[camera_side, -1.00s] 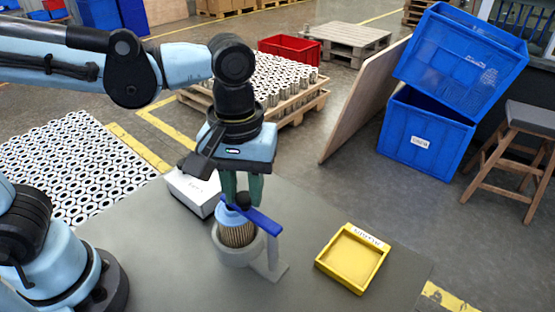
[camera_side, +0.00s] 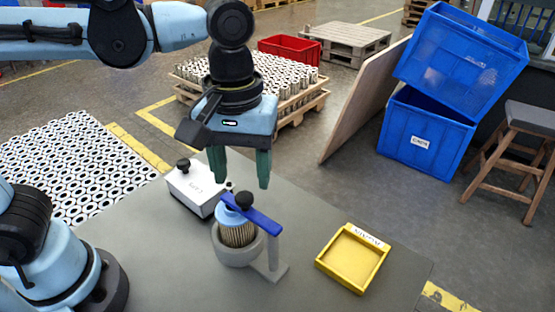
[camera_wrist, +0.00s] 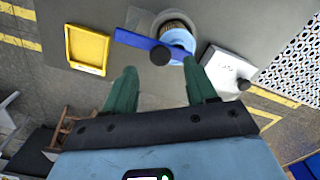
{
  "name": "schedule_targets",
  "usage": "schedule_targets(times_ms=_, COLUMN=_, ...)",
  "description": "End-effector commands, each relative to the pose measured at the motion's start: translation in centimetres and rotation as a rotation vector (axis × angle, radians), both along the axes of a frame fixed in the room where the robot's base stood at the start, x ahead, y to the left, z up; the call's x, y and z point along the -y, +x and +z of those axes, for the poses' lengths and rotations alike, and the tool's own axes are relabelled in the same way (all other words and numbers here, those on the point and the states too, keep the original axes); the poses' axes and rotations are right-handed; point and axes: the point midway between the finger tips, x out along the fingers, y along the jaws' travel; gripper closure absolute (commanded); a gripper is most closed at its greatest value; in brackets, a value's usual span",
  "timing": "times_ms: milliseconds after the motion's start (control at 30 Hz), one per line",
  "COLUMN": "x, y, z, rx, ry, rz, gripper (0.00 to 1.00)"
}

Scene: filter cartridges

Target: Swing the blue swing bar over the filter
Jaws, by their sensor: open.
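The ribbed tan filter (camera_side: 238,235) stands upright in a grey round holder (camera_side: 238,256) with a light blue cap (camera_side: 228,216) on it. A black knob (camera_side: 244,200) sits on top; I cannot tell whether it joins the cap or the bar. The blue swing bar (camera_side: 262,221) reaches from the grey post (camera_side: 272,255) across the cap; it also shows in the wrist view (camera_wrist: 135,39). My gripper (camera_side: 242,183) is open and empty above the knob, its green fingers apart from everything. In the wrist view, the fingertips (camera_wrist: 160,68) lie either side of the knob.
A white box (camera_side: 196,190) with a black knob at its top stands behind the holder to the left. A yellow tray (camera_side: 350,262) lies to the right. The grey table (camera_side: 165,270) is clear in front. A pallet of filters (camera_side: 290,100) stands beyond the table.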

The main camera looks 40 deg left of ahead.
Motion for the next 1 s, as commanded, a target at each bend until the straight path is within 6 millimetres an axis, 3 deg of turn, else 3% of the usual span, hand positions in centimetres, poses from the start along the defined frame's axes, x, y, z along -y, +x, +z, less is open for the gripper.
schedule_targets(times_ms=300, x=0.0, y=0.0, z=5.3, rx=0.000, ry=0.000, rz=0.000, gripper=0.43)
schedule_targets(times_ms=500, x=0.0, y=0.0, z=7.4, rx=0.000, ry=0.000, rz=0.000, gripper=0.43)
schedule_targets(times_ms=1000, x=-0.1, y=0.0, z=8.0, rx=0.004, ry=-0.002, rz=-0.003, gripper=0.43)
